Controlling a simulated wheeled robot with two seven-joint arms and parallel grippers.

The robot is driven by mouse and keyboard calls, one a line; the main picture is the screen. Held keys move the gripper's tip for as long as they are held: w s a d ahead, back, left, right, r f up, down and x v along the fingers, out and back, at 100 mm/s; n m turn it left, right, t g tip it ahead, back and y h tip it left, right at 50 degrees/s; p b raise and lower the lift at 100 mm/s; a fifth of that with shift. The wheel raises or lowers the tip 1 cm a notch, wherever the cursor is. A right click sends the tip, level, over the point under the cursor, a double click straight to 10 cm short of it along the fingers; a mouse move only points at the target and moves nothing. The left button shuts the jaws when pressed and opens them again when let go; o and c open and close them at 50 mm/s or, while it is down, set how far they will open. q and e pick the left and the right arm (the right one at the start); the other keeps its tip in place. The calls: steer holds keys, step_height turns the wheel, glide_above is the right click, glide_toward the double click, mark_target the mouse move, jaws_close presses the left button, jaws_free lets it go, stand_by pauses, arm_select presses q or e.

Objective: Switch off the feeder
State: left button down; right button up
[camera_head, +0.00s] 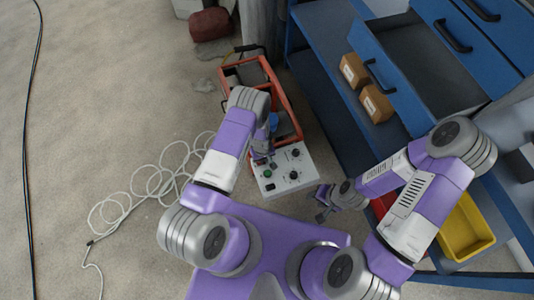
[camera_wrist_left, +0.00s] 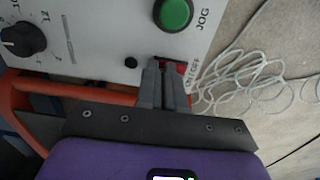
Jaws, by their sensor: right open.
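The feeder is an orange-framed unit (camera_head: 290,104) with a light grey control panel (camera_head: 302,162) at its near end. The panel carries a green JOG button (camera_head: 268,173), also in the left wrist view (camera_wrist_left: 173,13), and black knobs (camera_wrist_left: 22,39). A red switch (camera_wrist_left: 181,66) labelled ON/OFF sits below the button in the wrist view, partly hidden by my fingers. My left gripper (camera_wrist_left: 164,68) is shut and empty, its fingertips right at the switch; I cannot tell whether they touch it. My right gripper (camera_head: 322,204) is open and empty, right of the panel's near corner.
A blue shelf unit with an open drawer (camera_head: 420,65) and cardboard boxes (camera_head: 376,103) stands at right. A yellow bin (camera_head: 466,230) lies lower right. A loose white cable (camera_head: 145,190) coils on the floor at left. A dark red bag (camera_head: 210,25) lies at the back.

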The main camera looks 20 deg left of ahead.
arm_select(q)
steer(key=shift+a+f, duration=0.25)
steer(key=shift+f, duration=0.05)
steer(key=shift+s+a, duration=0.45)
steer(key=shift+a, duration=0.25)
steer(key=r+p, duration=0.1)
steer(key=r, duration=0.1)
steer(key=d+r+p, duration=0.1)
steer(key=r+p, duration=0.2)
steer(key=r, duration=0.1)
steer(key=shift+w+d, duration=0.15)
steer(key=shift+w, duration=0.15)
step_height(320, 180, up, 9)
steer(key=p, duration=0.2)
steer(key=shift+f+p, duration=0.15)
steer(key=shift+p, duration=0.25)
arm_select(e)
step_height(320, 180, up, 6)
steer(key=shift+w+a+r, duration=0.15)
steer(key=shift+r, duration=0.05)
